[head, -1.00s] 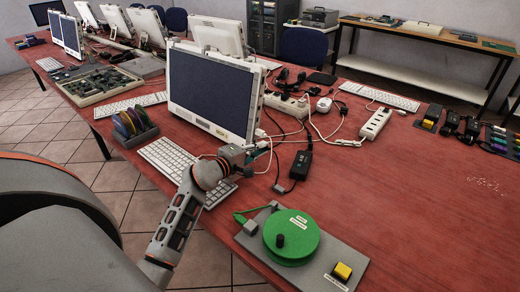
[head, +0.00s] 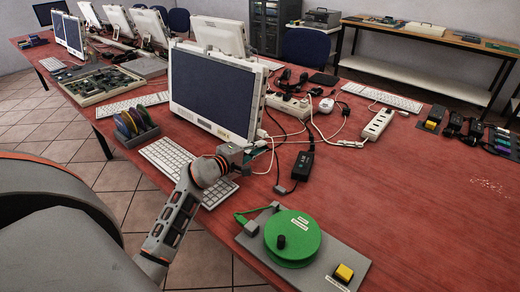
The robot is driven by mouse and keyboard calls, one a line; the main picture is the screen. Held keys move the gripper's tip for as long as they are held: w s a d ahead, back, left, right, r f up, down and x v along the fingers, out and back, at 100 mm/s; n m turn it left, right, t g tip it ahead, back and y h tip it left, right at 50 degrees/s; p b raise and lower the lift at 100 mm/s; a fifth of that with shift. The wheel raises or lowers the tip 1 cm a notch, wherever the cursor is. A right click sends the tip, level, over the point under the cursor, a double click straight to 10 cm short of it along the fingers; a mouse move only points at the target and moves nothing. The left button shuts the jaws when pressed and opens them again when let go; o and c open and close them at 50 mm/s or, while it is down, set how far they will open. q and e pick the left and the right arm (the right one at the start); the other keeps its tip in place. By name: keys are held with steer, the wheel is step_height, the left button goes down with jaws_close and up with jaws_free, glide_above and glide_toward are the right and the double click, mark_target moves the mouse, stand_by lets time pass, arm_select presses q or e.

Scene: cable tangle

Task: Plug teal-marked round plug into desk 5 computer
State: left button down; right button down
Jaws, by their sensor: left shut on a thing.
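My left gripper (head: 236,154) is at the lower right corner of the nearest computer (head: 212,92), a white-framed screen on the red table. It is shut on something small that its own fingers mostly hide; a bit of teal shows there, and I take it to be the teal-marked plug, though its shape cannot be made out. Whether the plug is in a socket cannot be told. White and dark cables run from beside the gripper to a black adapter (head: 302,166) with a small teal mark. My right gripper is out of view.
A white keyboard (head: 165,156) lies under my left wrist. A green cable reel (head: 292,238) on a grey board stands at the front. Power strips (head: 378,124) and tangled cables lie right of the computer. The red table (head: 430,210) is mostly clear at the right.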

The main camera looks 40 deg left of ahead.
arm_select(q)
steer(key=shift+a, duration=0.45)
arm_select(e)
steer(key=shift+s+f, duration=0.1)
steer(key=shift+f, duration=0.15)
arm_select(q)
steer(key=c, duration=2)
jaws_free()
steer(key=shift+a, duration=0.1)
steer(key=v, duration=1.2)
